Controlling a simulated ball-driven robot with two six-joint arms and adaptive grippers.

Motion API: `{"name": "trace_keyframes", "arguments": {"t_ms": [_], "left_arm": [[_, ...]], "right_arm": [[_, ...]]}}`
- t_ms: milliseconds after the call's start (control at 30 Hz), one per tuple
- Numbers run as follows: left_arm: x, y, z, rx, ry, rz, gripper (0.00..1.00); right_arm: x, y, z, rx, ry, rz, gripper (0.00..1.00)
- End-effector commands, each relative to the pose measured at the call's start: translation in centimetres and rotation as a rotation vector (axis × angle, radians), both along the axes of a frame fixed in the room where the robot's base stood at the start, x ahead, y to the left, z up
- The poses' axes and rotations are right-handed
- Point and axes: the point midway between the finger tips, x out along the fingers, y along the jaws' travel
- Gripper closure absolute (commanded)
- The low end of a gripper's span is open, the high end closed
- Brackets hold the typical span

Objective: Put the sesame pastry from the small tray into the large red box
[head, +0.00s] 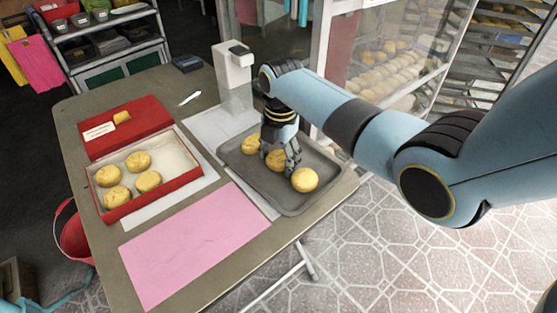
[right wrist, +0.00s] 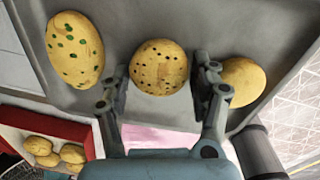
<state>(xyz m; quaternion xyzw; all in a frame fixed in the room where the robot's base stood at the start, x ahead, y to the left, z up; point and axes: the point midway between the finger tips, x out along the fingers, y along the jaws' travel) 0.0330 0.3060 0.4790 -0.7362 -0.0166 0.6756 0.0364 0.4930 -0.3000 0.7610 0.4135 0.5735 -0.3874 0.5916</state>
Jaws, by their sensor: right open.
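The small grey tray (head: 237,163) holds three round golden pastries in a row. The middle one, with dark specks like sesame (right wrist: 158,66), sits between the fingers of my right gripper (right wrist: 160,78); in the head view the fingers partly hide it (head: 275,161). My right gripper (head: 280,160) is open, pointing down, with a finger on each side of this pastry; I cannot tell whether they touch it. A green-specked pastry (right wrist: 75,48) and a plain one (right wrist: 242,82) flank it. The large red box (head: 153,199) stands open left of the tray with several pastries inside. My left gripper is out of view.
The red lid (head: 125,135) lies behind the box. A pink sheet (head: 190,245) covers the table's front. A white dispenser (head: 234,72) stands behind the tray. A glass case with pastries (head: 385,70) is at the back right.

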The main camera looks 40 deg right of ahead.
Motion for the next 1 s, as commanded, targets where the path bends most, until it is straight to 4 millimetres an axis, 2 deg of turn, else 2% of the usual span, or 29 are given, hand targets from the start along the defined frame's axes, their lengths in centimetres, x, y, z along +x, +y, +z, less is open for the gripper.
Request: {"name": "trace_keyframes", "arguments": {"t_ms": [67, 300, 400, 633, 767, 967, 1000], "left_arm": [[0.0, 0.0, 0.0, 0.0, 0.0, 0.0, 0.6], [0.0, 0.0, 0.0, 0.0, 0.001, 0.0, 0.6], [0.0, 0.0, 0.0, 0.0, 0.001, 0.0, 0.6], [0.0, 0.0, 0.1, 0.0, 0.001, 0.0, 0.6], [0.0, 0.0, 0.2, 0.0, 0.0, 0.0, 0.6], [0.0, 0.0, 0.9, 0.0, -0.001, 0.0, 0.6], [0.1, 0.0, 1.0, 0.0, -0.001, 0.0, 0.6]], "right_arm": [[0.0, 0.0, 0.1, 0.0, -0.001, 0.0, 0.37], [0.0, 0.0, 0.1, 0.0, -0.001, 0.0, 0.67], [0.0, 0.0, 0.1, 0.0, -0.001, 0.0, 0.77], [0.0, 0.0, 0.2, 0.0, -0.001, 0.0, 0.77], [0.1, 0.0, 0.9, 0.001, -0.002, -0.001, 0.77], [0.2, 0.0, 4.1, 0.0, -0.005, -0.001, 0.77], [-0.2, -0.5, 4.7, -0.003, -0.002, -0.002, 0.77]]}}
